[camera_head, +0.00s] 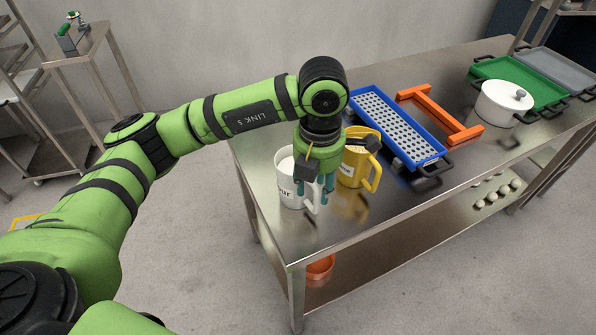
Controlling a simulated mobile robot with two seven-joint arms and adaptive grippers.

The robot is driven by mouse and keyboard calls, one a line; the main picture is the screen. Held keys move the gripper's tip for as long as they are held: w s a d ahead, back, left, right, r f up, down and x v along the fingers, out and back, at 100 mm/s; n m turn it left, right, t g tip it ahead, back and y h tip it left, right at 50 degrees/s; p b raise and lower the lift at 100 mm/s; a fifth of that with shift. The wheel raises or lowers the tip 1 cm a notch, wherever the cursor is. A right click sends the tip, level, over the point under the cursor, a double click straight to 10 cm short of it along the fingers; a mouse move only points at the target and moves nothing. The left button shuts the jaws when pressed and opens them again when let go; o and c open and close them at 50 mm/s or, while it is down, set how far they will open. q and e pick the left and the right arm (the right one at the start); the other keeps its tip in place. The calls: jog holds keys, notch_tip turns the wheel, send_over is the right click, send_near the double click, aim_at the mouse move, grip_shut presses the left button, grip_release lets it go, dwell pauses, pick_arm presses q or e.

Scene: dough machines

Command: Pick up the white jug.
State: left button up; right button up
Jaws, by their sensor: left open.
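The white jug (287,188) stands upright on the steel table near its left end, with dark lettering on its front and its handle toward the right. My left gripper (311,196) points down at the jug's right side, by the handle. Its fingers are open and partly cover the jug and its handle. I cannot tell whether the fingers touch the handle. My right gripper is not in view.
A yellow jug (352,170) stands just right of the white jug. A blue perforated tray (396,125), an orange frame (440,114), a white pot (503,104) and a green tray (530,82) lie farther right. The steel table's (330,228) front edge is bare.

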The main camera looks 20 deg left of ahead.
pick_arm(q)
jog(key=f+p, duration=0.1)
jog(key=f, duration=0.1)
jog(key=f+p, duration=0.1)
jog(key=f, duration=0.1)
jog(key=f+p, duration=0.1)
jog(key=f, duration=0.1)
jog(key=shift+s+a+f, duration=0.15)
jog(key=shift+s+f, duration=0.05)
jog(key=shift+s, duration=0.1)
jog(key=shift+w+f, duration=0.1)
jog(key=shift+f, duration=0.25)
grip_shut()
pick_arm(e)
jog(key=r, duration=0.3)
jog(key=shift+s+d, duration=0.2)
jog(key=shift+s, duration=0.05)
pick_arm(q)
jog(key=shift+r, duration=0.1)
